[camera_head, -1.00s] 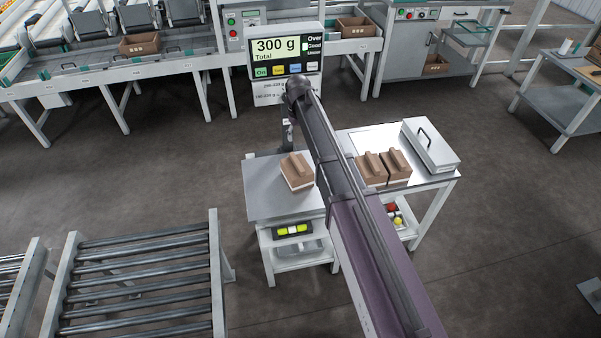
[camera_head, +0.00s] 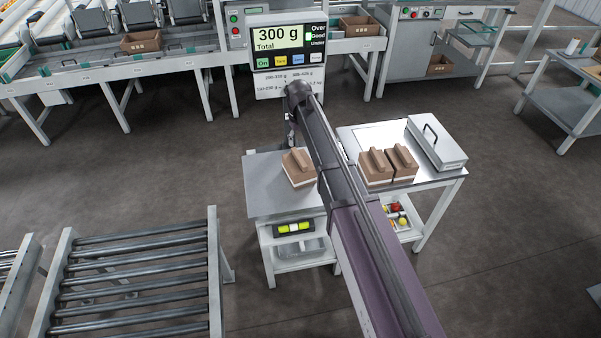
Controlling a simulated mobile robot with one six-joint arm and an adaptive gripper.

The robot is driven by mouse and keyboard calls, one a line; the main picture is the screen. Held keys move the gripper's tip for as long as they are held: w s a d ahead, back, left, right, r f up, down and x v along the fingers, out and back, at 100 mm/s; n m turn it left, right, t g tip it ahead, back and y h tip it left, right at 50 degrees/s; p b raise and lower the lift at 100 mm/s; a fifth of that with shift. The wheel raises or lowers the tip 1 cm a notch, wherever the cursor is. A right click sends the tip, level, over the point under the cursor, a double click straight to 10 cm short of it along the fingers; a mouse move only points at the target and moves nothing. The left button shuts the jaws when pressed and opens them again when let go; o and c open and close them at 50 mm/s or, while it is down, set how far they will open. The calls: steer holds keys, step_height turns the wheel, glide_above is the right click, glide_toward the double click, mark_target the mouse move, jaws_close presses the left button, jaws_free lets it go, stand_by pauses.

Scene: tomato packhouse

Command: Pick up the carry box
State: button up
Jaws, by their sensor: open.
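Three brown boxes, each with a raised ridge like a carry handle on top, are in the head view. One brown box (camera_head: 299,168) stands alone on the grey plate of the scale stand (camera_head: 268,193). Two more, a left brown box (camera_head: 374,168) and a right brown box (camera_head: 402,162), stand side by side on the table to the right. A light grey case (camera_head: 437,144) with a dark handle lies behind them.
The scale display (camera_head: 288,46) behind reads 300 g, with "Good" lit green. A roller conveyor (camera_head: 135,275) stands at the lower left. Small red and yellow items (camera_head: 397,214) lie under the right table (camera_head: 430,183). The floor between conveyor and stand is clear.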

mark_target(299, 156)
steer(key=shift+f+b, duration=1.5)
steer(key=shift+f, duration=0.3)
steer(key=shift+f+b, duration=2.6)
